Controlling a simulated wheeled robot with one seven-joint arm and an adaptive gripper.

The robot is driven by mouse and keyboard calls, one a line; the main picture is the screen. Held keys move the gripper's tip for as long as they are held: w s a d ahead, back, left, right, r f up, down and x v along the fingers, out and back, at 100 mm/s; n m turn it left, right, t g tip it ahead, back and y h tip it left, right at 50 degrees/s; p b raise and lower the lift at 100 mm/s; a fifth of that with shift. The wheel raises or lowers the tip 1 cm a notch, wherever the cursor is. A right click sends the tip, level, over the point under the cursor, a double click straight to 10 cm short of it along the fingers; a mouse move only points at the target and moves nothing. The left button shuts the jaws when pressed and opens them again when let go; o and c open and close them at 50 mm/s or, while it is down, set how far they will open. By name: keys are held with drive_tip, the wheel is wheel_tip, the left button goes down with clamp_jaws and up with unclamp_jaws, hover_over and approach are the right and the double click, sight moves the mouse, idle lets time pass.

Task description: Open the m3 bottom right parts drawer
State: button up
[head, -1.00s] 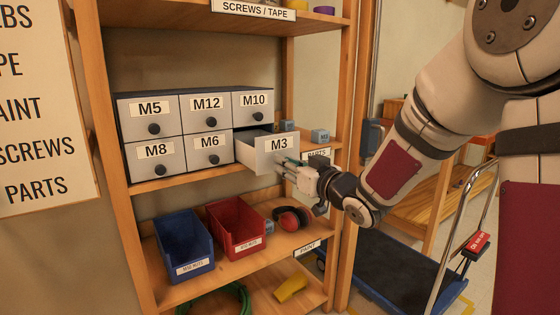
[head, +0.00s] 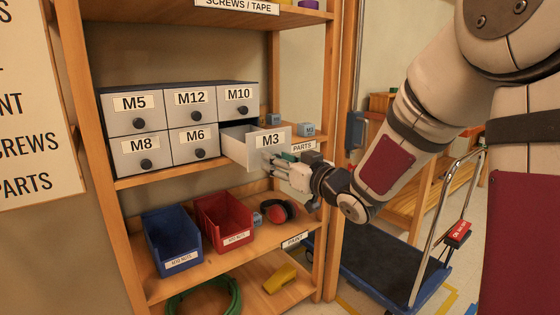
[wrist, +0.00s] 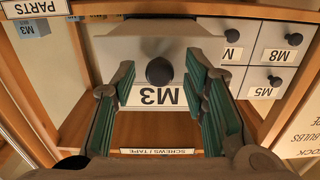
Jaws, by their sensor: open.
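The M3 drawer (head: 262,150) is at the bottom right of the grey parts cabinet (head: 258,97) and is pulled well out, with its inside showing from above. Its label and dark round knob (wrist: 159,71) show upside down in the wrist view. My gripper (head: 278,164) is right in front of the M3 drawer face. In the wrist view its green-padded fingers (wrist: 163,95) are open, one on each side of the knob and apart from it. In the head view the fingers hide the knob.
The other drawers, such as M6 (head: 195,137) and M10 (head: 238,96), are shut. A small blue-grey block (head: 307,129) sits right of the cabinet. Below are a blue bin (head: 172,240), a red bin (head: 222,222) and red earmuffs (head: 279,211). A cart (head: 390,265) stands at right.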

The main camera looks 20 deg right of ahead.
drive_tip(key=v, duration=0.7)
drive_tip(key=shift+s, duration=0.2)
drive_tip(key=shift+d, duration=0.1)
